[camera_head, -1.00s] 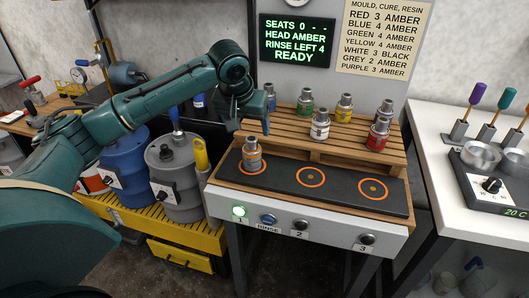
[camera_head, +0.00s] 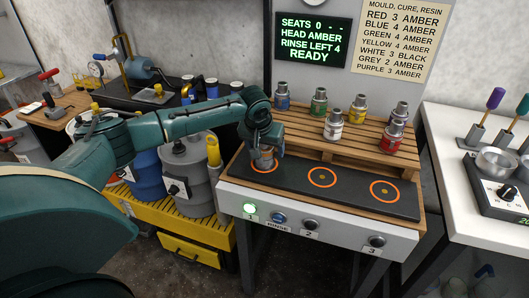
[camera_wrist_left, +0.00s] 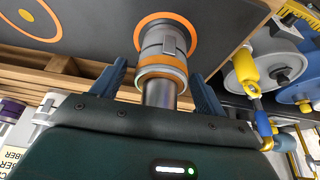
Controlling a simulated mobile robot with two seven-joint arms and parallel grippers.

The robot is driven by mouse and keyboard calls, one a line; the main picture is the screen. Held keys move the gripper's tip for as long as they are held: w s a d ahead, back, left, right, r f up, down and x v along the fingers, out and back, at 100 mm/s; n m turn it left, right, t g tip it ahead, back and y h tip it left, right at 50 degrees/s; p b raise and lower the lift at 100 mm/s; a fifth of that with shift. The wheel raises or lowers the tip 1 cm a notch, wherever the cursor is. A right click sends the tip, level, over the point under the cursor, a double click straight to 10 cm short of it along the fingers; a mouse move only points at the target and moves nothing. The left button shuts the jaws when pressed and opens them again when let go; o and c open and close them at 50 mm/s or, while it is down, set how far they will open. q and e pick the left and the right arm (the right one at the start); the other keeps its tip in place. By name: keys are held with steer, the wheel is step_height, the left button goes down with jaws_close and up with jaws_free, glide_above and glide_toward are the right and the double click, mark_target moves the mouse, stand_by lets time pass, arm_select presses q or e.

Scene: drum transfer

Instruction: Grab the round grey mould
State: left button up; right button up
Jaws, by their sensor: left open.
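The round grey mould (camera_head: 264,160) stands upright on the leftmost orange-ringed seat of the black strip. It has an orange band and a narrower metal neck. My left gripper (camera_head: 262,141) is over it, and the hand hides its upper part. In the left wrist view, the mould (camera_wrist_left: 163,45) shows its grey body, with its neck between the two blue fingers of my open left gripper (camera_wrist_left: 160,85). The fingers stand on either side with a visible gap. My right gripper is not in view.
Two empty ringed seats (camera_head: 321,177) lie to the right on the black strip (camera_head: 352,188). Behind, a slatted wooden rack (camera_head: 305,126) holds several moulds, the white one (camera_head: 333,127) and red one (camera_head: 391,138) nearest. Grey drum (camera_head: 190,170) stands left. Buttons line the bench front.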

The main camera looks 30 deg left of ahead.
arm_select(q)
steer(key=shift+f, duration=0.15)
steer(key=c, duration=1.3)
steer(key=shift+o, duration=0.2)
